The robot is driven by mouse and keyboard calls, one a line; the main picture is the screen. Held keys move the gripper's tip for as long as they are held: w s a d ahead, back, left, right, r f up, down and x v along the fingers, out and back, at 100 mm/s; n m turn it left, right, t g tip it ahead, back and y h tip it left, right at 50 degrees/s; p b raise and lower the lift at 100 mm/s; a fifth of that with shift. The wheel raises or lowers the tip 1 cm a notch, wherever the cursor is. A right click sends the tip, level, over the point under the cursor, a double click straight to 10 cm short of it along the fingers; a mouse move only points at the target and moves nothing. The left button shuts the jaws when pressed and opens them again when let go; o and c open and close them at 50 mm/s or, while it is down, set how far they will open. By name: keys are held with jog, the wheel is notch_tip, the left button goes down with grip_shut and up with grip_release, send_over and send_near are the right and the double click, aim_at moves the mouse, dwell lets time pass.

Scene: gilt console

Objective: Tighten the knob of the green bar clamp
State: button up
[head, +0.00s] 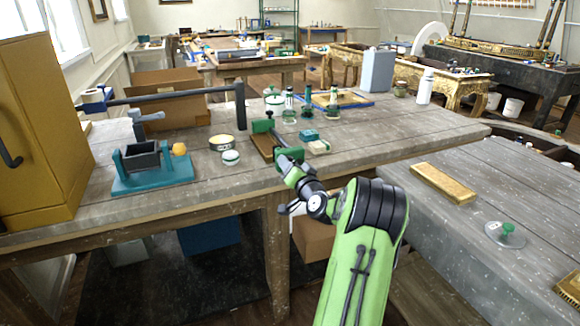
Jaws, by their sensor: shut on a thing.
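The green bar clamp (264,126) lies along a brown wooden piece near the front edge of the grey workbench (350,140). One green end of it points away from me and its dark bar runs toward me. My gripper (287,160) is at the near end of the clamp, low over the bench edge. It is shut on the clamp's near end, where the knob is. The fingers and my wrist cover most of the knob, so its turn and the clamp's grip on the wood cannot be made out.
Left of the clamp stand a round tin (221,142), a small white-green jar (230,158) and a teal vise-like stand (152,170). Right of it lie a teal block (308,136) and a pale block (319,147). Green-topped bottles stand behind. A gold bar (443,183) lies on the right table.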

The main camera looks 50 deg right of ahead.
dwell(0.5)
jog(key=o, duration=1.1)
jog(key=shift+s, duration=0.1)
jog(key=b+v, duration=0.2)
jog(key=v, duration=1.3)
jog(key=shift+s+a, duration=0.2)
jog(key=shift+s, duration=0.1)
